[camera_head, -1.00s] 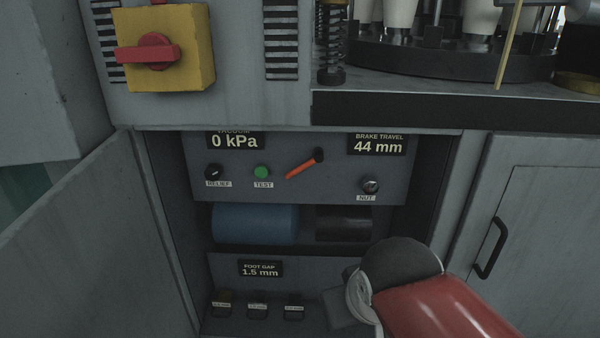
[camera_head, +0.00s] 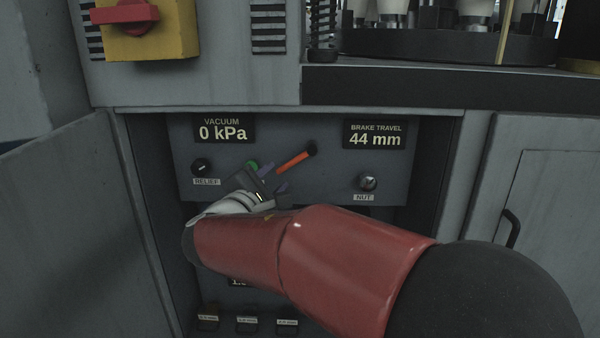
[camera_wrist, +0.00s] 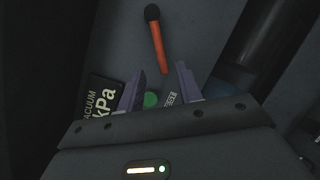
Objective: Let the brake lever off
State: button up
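The brake lever (camera_head: 292,162) is an orange handle on a black pivot, set on the grey panel inside the open cabinet. It slants down to the left from its pivot. In the wrist view the lever (camera_wrist: 158,45) points down toward my gripper. My gripper (camera_head: 274,179) is just below and left of the lever's free end. In the wrist view my gripper (camera_wrist: 160,70) has its two fingers spread, with the lever's tip near the gap between the fingertips. I cannot tell whether they touch.
The panel carries a vacuum display (camera_head: 226,131) reading 0 kPa, a brake travel display (camera_head: 375,135) reading 44 mm, a relief knob (camera_head: 201,166), a green test button (camera_wrist: 150,100) and a nut (camera_head: 368,182).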

aim_at(289, 165)
jog(key=x, duration=0.7)
jog(key=shift+w+d, duration=0.1)
jog(key=shift+w, duration=0.1)
grip_shut()
